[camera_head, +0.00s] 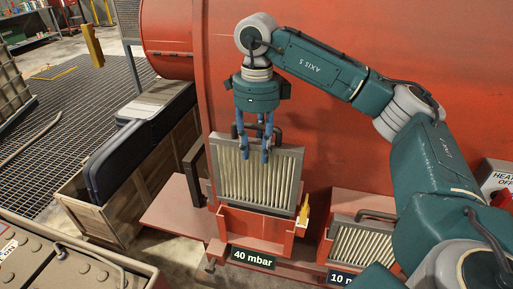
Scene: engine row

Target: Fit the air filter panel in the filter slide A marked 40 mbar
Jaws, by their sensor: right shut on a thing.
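The air filter panel (258,180), a grey frame with cream pleats and a dark handle on top, stands upright at the red filter slide (254,224) marked 40 mbar (253,258). My right gripper (255,156) reaches down from above and is shut on the panel at its handle. The panel's lower edge meets the slide's front wall. I cannot tell how deep it sits behind that wall. My left gripper is not in view.
A second slide with a pleated filter (362,247) stands to the right, its label (342,278) partly hidden by my arm. A yellow piece (303,211) sits at the slide's right edge. A dark frame (193,171) stands at its left. A wooden crate (100,215) holds dark panels.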

